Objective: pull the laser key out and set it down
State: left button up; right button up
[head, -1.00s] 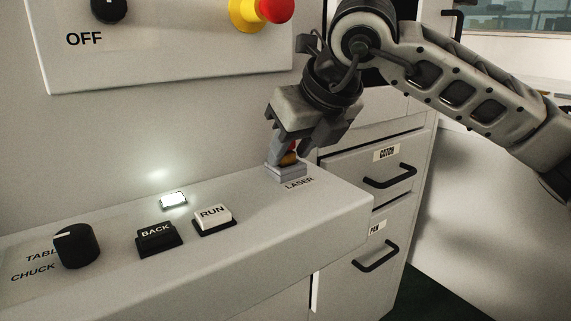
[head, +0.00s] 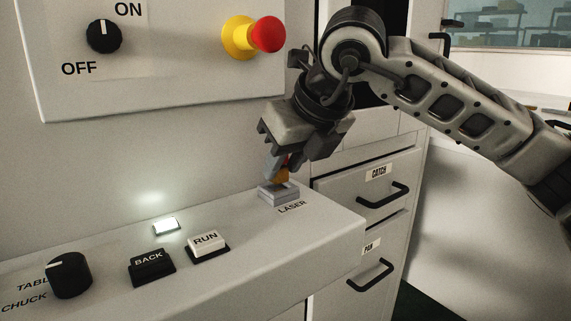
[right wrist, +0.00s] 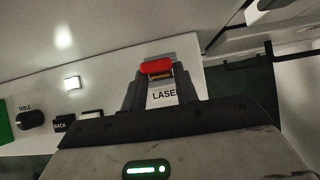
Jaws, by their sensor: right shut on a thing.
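The laser key shows as a small red and orange piece (head: 284,173) between the fingers of my right gripper (head: 280,170). The gripper is shut on it, just above the grey lock block (head: 279,194) beside the LASER label. I cannot tell whether the key's lower end is clear of the block. In the right wrist view the key's red head (right wrist: 157,66) lies between the two dark fingers, with the LASER label in front of them. My left gripper is in neither view.
On the ledge, left of the lock, are the RUN button (head: 207,243), BACK button (head: 151,265), a lit lamp (head: 166,226) and a dark knob (head: 70,275). A red emergency button (head: 267,33) is above. Drawers with handles (head: 382,195) stand at right. The ledge's front strip is bare.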

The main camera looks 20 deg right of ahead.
jog(key=shift+r+p, duration=1.3)
jog(key=shift+r, duration=1)
